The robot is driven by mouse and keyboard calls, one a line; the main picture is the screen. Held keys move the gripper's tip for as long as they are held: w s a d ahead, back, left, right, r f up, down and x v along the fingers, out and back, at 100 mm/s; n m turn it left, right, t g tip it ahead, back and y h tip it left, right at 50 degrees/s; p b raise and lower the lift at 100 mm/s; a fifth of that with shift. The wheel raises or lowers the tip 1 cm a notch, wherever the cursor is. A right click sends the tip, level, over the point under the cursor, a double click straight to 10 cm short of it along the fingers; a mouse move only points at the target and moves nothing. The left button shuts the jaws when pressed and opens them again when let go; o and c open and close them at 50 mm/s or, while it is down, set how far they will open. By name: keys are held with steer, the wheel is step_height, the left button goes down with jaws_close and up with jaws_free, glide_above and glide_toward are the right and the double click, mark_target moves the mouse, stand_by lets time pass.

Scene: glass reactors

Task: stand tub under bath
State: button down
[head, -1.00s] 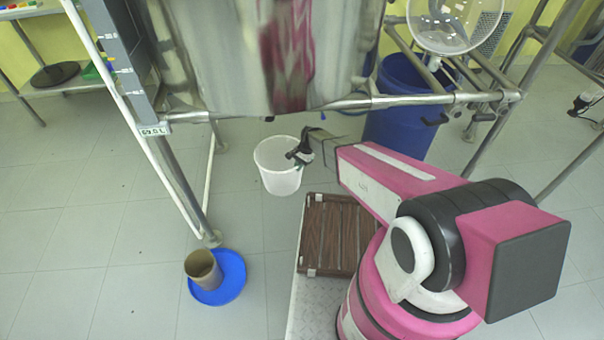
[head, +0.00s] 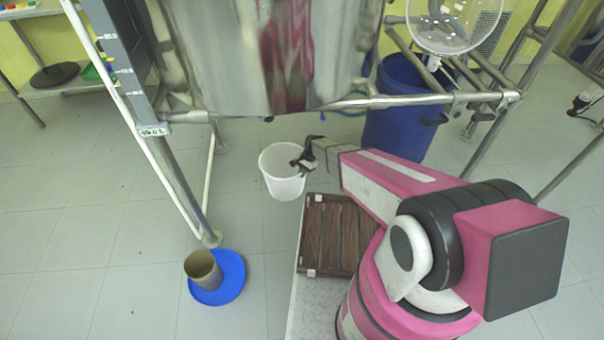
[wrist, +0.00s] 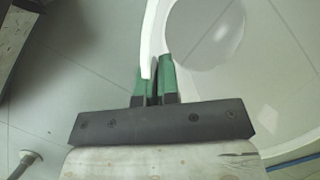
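A white translucent tub (head: 283,187) shows in the head view in front of the steel frame, in front of and below the large shiny steel vessel (head: 225,60), which I take to be the bath. My gripper (head: 303,163) is at the tub's right rim. In the wrist view, the green fingers of my gripper (wrist: 155,66) are closed on the rim of the tub (wrist: 152,35), one on each side. The tub looks roughly upright. I cannot tell whether its base touches the floor.
A steel frame rail (head: 330,105) runs below the vessel, with a leg (head: 180,190) at the left. A blue barrel (head: 395,130) stands right of the tub. A blue lid (head: 230,280) with a brown pot (head: 203,268) lies at lower left. Floor (head: 90,220) at left is clear.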

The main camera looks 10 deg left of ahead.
steer(key=c, duration=1.4)
jaws_free()
steer(key=shift+o, duration=0.2)
steer(key=shift+r, duration=0.1)
steer(key=v, duration=1.2)
